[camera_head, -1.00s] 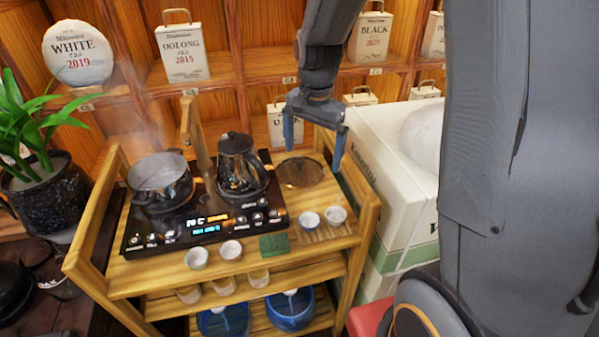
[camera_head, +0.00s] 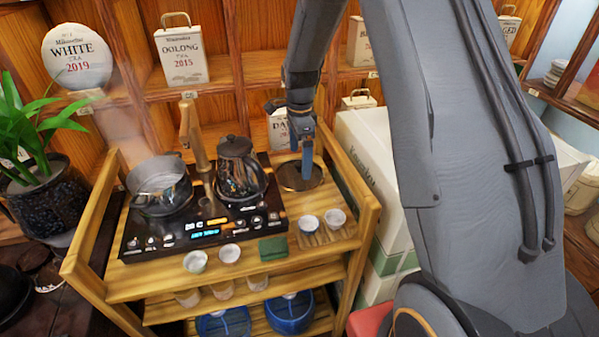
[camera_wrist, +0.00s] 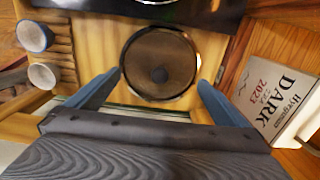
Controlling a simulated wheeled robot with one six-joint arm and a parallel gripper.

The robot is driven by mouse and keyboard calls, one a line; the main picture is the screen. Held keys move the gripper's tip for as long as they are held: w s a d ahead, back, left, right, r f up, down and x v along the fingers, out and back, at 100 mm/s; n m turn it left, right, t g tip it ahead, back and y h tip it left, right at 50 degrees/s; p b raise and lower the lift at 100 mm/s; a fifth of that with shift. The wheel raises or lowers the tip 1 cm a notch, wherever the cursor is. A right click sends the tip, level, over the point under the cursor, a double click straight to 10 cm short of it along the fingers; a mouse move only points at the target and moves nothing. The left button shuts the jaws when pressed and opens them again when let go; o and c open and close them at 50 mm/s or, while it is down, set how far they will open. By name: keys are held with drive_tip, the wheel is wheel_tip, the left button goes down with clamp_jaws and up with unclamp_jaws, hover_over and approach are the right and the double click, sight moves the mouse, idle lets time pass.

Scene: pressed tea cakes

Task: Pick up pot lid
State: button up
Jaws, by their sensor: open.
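The pot lid (camera_head: 289,177) is a round brown disc with a shiny rim, lying flat at the right back of the wooden tea cart (camera_head: 130,283), right of the black cooktop. In the wrist view the lid (camera_wrist: 150,50) shows a dark central knob. My gripper (camera_head: 307,176) is over the lid, its fingers pointing down and hiding part of it in the head view. In the wrist view my gripper (camera_wrist: 159,79) is open, with one blue finger on each side of the lid's near part. The jaws hold nothing. The gap in height between fingers and lid is unclear.
A steaming pot (camera_head: 160,187) and a dark kettle (camera_head: 240,170) stand on the cooktop (camera_head: 140,246). Several small cups are along the cart's front. Shelves with tea packages stand behind; white boxes (camera_head: 375,190) are at right.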

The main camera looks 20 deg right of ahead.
sight(299, 164)
drive_tip(key=shift+a+f+p, duration=0.1)
drive_tip(key=shift+f+p, duration=0.35)
drive_tip(key=shift+f, duration=1.3)
drive_tip(key=shift+c, duration=0.4)
